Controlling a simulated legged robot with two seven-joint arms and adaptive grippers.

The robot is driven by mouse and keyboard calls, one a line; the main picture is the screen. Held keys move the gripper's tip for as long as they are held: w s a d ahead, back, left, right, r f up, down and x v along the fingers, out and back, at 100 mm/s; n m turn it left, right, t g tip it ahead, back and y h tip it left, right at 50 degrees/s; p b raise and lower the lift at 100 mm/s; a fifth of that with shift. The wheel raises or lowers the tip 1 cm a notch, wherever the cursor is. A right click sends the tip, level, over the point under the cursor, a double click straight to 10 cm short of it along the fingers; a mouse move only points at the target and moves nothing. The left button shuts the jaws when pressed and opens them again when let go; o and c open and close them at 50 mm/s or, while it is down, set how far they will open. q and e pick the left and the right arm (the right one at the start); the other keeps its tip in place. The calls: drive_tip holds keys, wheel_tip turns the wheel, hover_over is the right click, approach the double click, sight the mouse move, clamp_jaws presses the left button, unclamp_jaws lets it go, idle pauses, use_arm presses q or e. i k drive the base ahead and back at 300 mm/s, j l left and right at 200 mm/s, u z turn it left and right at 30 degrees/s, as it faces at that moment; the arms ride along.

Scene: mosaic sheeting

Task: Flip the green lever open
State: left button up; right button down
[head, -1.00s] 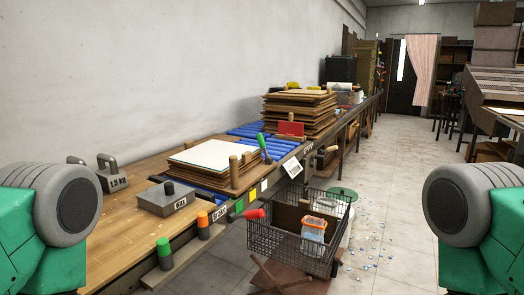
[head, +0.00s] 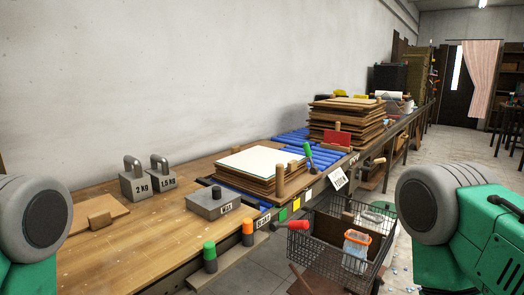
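A lever with a green handle (head: 309,150) stands tilted at the front edge of the blue roller track, between the sheet stack and a red block. A red-handled lever (head: 292,225) sticks out below the bench's front edge. A green-topped dark peg (head: 209,256) stands upright on a low ledge at the front, beside an orange-topped one (head: 248,233). Only green and grey upper parts of my two arms show at the left and right edges. Neither gripper is in view, and both are far from the lever in the picture.
A stack of boards with a white sheet (head: 262,160) lies on the bench (head: 130,250). Several metal weights (head: 133,184) stand at the back left. A wire basket (head: 345,235) sits below the bench edge. Tall brown boards (head: 346,122) are stacked farther back.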

sight(314, 169)
drive_tip(key=i+l+u, duration=0.3)
drive_tip(key=l+u, duration=0.35)
drive_tip(key=i+l+u, duration=0.15)
drive_tip(key=l+u, duration=0.5)
drive_tip(key=i+l, duration=0.1)
drive_tip(key=l, duration=0.65)
drive_tip(key=i+l, duration=0.1)
drive_tip(key=l, duration=0.65)
drive_tip(key=u, duration=0.05)
